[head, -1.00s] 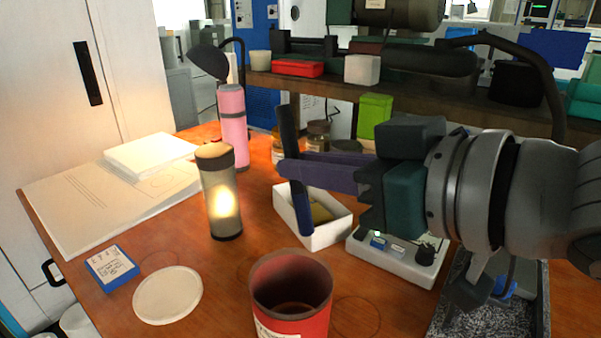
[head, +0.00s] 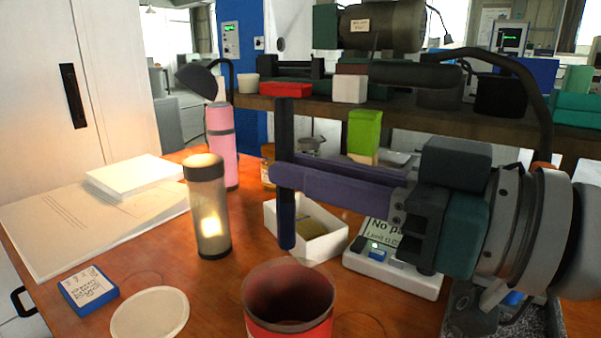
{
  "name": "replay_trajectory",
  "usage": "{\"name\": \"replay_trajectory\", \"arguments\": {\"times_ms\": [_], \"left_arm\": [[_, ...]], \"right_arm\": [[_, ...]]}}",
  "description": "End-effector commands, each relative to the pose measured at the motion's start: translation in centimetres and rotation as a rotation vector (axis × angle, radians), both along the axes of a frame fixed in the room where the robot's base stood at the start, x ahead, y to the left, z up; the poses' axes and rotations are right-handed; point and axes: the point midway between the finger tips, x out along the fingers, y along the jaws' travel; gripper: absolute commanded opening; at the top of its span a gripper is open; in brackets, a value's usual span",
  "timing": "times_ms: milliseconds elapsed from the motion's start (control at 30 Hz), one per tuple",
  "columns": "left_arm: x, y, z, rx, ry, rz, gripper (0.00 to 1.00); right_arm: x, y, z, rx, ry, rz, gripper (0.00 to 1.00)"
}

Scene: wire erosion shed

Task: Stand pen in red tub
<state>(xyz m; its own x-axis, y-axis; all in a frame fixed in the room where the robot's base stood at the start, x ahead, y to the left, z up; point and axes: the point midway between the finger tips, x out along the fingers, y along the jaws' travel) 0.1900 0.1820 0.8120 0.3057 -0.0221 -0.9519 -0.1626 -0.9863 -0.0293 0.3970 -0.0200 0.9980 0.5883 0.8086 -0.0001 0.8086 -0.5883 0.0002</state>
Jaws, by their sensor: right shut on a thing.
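The red tub (head: 290,325) stands on the wooden table at the bottom middle of the head view, open at the top, and what I see of its inside looks empty. My right gripper (head: 287,183) comes in from the right and is shut on the pen (head: 286,128). The pen is dark, with a blue lower part, and is held nearly upright. Its lower end is in the air in front of a white open box, behind and above the tub's rim in the picture. My left gripper is not in view.
The white box (head: 328,251) and a white scale (head: 392,276) stand behind the tub. A glowing lantern (head: 208,215) and a pink bottle (head: 222,150) stand to the left. A round white coaster (head: 150,314) and a blue-edged block (head: 90,290) lie at front left.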

Motion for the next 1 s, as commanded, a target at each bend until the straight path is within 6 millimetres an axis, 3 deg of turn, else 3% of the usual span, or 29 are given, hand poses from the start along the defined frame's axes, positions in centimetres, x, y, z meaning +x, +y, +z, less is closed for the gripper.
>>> {"name": "replay_trajectory", "arguments": {"times_ms": [400,1000], "left_arm": [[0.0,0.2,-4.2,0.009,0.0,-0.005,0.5],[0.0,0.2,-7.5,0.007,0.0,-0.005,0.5]], "right_arm": [[0.0,0.0,-3.6,0.0,-0.001,0.0,0.0],[0.0,0.0,-8.8,0.001,0.001,0.0,0.0]]}}
